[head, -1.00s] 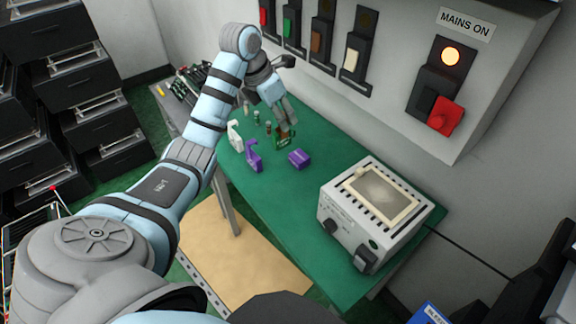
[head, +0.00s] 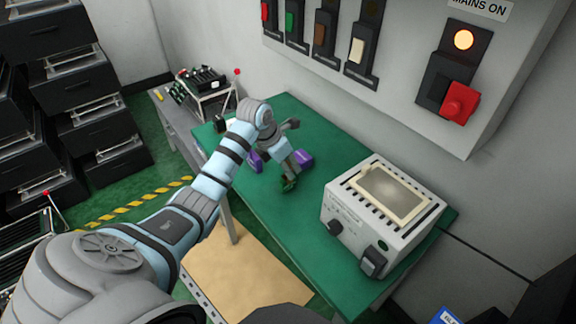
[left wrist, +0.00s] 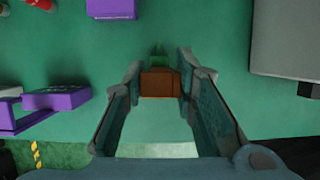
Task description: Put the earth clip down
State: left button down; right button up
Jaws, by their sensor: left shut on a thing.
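The earth clip is a small green and brown piece. In the head view its green part (head: 288,184) shows at the tips of my left gripper (head: 290,172), over the green bench top (head: 262,215). In the left wrist view its brown block (left wrist: 160,83) sits between the fingers of the left gripper (left wrist: 162,78), with green beyond it. The left gripper is shut on the clip. I cannot tell whether the clip touches the bench. My right gripper is not in view.
Purple pieces (head: 304,160) lie behind the gripper; one purple block (left wrist: 55,98) shows left in the wrist view. A grey instrument box (head: 380,210) stands on the right. A switch panel (head: 400,60) is on the wall. The bench's front middle is clear.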

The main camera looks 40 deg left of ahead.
pick_arm(q)
jog(key=c, duration=1.3)
grip_release()
jog(key=shift+f, duration=0.1)
jog(key=v, duration=1.2)
jog(key=shift+w+a, duration=0.1)
jog(key=shift+w, duration=0.05)
